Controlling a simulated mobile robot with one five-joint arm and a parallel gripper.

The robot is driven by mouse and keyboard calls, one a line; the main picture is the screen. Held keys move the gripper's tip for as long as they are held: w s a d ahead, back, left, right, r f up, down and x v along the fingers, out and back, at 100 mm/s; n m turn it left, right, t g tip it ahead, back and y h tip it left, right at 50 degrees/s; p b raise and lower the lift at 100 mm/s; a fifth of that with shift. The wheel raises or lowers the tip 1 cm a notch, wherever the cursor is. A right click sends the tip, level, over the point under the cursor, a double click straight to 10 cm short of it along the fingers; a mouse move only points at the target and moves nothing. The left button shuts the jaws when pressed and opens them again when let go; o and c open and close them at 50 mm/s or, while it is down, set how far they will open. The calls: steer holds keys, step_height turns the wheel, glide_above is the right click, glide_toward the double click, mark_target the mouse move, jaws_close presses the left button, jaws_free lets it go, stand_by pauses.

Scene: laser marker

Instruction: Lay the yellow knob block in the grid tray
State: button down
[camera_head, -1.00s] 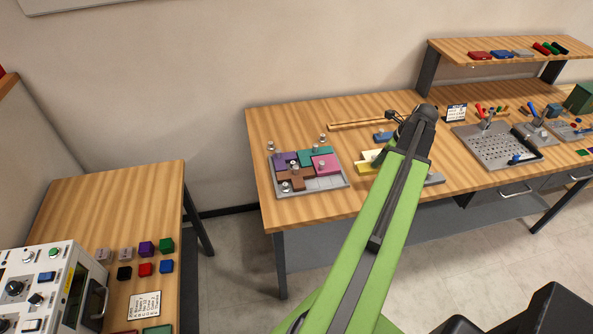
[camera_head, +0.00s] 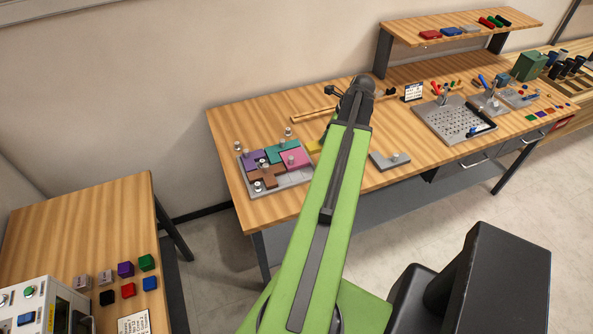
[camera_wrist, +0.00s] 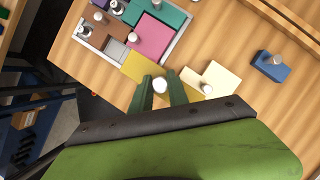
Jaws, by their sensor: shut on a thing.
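The yellow knob block (camera_wrist: 142,67) is in my gripper (camera_wrist: 161,86), whose green fingers are shut on its pale knob. In the wrist view the block lies just beside the grid tray's near corner; I cannot tell its exact height. In the head view a sliver of the yellow block (camera_head: 314,146) shows left of my arm, and the gripper's fingers are hidden. The grid tray (camera_head: 293,183) is at the table's left end. It holds purple, teal, pink and brown knob blocks. Bare grey tray floor (camera_wrist: 115,51) shows beside the pink block in the wrist view.
A wooden strip (camera_head: 312,114) lies behind. Knobs stand up from the tray's blocks.

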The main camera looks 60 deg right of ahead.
steer(key=w+a+f+b, duration=0.2)
steer(key=a, duration=0.1)
steer(key=w+a+f+b, duration=0.2)
steer(key=a+f, duration=0.1)
steer(key=w+a+f+b, duration=0.2)
steer(key=a, duration=0.1)
steer(key=shift+a+f+b, duration=0.15)
steer(key=shift+b, duration=0.15)
steer(key=shift+w+a, duration=0.15)
steer(key=shift+w, duration=0.05)
step_height(320, 180, down, 4)
steer(key=b, duration=0.4)
steer(key=shift+f, duration=0.15)
steer(key=shift+r, duration=0.25)
steer(key=shift+f, duration=0.15)
steer(key=c, duration=1.3)
jaws_free()
